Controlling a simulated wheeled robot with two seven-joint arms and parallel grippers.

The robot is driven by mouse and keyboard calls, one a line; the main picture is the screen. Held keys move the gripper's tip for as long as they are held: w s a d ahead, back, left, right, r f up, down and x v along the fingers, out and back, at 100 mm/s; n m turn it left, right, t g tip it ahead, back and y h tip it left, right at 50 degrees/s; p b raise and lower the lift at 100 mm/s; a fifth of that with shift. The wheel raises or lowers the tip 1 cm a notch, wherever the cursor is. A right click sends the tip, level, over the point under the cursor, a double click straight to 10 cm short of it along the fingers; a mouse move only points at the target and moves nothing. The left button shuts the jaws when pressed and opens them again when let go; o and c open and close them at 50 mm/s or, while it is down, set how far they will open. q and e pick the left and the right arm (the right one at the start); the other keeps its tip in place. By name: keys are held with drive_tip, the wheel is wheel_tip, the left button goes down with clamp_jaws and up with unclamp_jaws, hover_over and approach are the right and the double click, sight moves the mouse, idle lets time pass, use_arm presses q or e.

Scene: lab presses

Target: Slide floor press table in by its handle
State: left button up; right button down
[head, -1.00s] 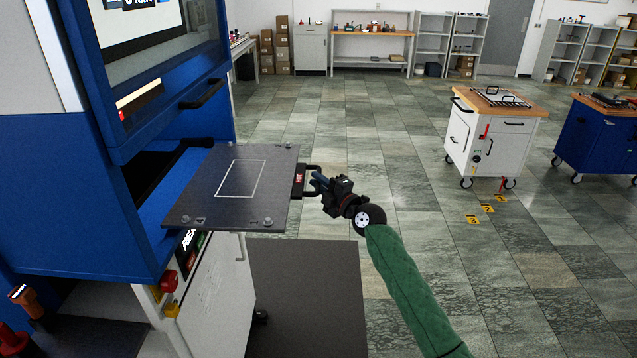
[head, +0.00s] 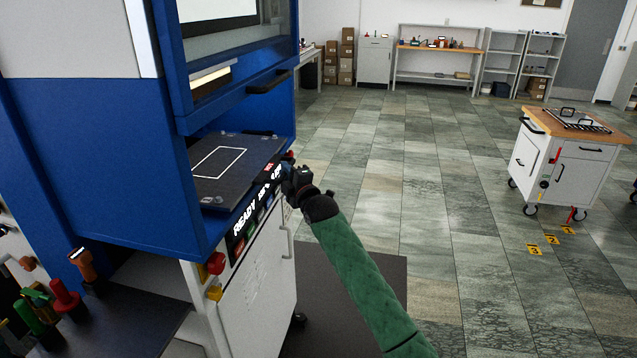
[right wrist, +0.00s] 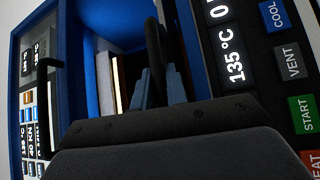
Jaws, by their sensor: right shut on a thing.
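The press table (head: 255,152), a dark plate with a white rectangle outlined on it, lies mostly inside the opening of the blue floor press (head: 100,140). Its front edge is near the press front, above the control panel (head: 258,205). My right gripper (head: 289,168) is at that front edge. In the right wrist view, its blue-grey fingers (right wrist: 158,88) are shut on the dark handle (right wrist: 153,40). The handle is largely hidden by the gripper in the head view. My left gripper is not in view.
A red knob (head: 216,263) and a yellow one (head: 214,292) stick out below the panel. A dark bench with tools (head: 130,320) is at lower left. A white cart (head: 565,160) stands at right.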

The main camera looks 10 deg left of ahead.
sight(263, 168)
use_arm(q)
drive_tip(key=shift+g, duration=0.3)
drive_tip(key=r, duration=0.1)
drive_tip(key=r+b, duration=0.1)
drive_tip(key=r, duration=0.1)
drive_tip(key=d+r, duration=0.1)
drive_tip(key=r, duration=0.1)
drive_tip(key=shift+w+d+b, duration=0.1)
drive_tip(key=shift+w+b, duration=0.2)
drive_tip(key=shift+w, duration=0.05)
use_arm(e)
drive_tip(key=a, duration=0.7)
drive_tip(key=shift+w+a, duration=0.15)
drive_tip(key=shift+w, duration=0.1)
drive_tip(key=c, duration=1.4)
unclamp_jaws()
drive_tip(key=shift+f, duration=0.1)
drive_tip(key=shift+f, duration=0.1)
use_arm(q)
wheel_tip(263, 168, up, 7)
drive_tip(key=p, duration=0.7)
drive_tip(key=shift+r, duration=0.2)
use_arm(e)
drive_tip(key=s+d, duration=0.2)
drive_tip(key=d, duration=2.9)
drive_tip(key=shift+s+d, duration=0.15)
drive_tip(key=shift+d, duration=0.2)
